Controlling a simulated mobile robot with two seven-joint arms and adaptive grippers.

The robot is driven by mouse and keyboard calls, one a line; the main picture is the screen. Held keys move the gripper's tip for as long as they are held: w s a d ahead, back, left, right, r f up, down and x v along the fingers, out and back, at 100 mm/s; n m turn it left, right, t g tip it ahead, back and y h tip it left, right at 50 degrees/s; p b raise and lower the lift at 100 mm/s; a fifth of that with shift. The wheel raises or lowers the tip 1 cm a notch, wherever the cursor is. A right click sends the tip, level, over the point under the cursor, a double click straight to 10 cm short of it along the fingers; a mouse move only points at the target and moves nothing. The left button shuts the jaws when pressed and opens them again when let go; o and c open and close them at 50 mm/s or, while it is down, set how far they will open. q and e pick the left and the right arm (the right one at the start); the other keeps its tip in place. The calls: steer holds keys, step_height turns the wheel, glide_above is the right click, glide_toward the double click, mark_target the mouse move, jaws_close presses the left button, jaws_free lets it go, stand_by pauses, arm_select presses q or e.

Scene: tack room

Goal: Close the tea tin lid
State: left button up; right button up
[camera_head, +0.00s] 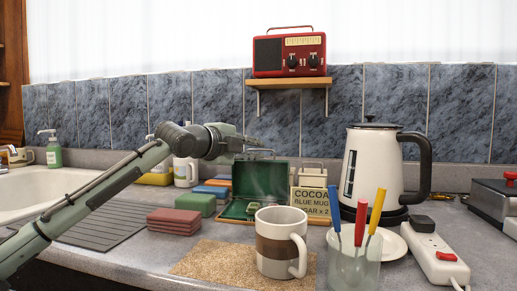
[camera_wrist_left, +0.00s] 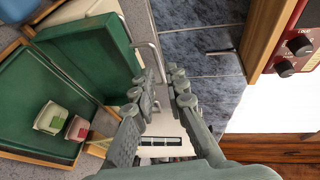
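The tea tin is a shallow green-lined box (camera_head: 235,211) in the middle of the counter, holding small packets. Its green lid (camera_head: 268,178) stands upright at the back, open, with a thin metal handle on its edge. My left gripper (camera_head: 250,144) is above and behind the lid's top edge. Its fingers (camera_wrist_left: 166,76) are parted, beside the handle's end; I cannot tell whether they touch it. My right gripper is not in view.
A brown-banded mug (camera_head: 282,243) stands in front of the tin. A cocoa sign (camera_head: 313,203), a kettle (camera_head: 372,165) and a glass with colored handles (camera_head: 352,265) are to the right. Green (camera_head: 196,204) and red (camera_head: 174,220) blocks lie left. A shelf (camera_head: 290,83) with a radio is above.

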arm_select(q)
steer(key=shift+x, duration=1)
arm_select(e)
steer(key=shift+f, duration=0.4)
arm_select(q)
steer(key=shift+c, duration=0.5)
jaws_close()
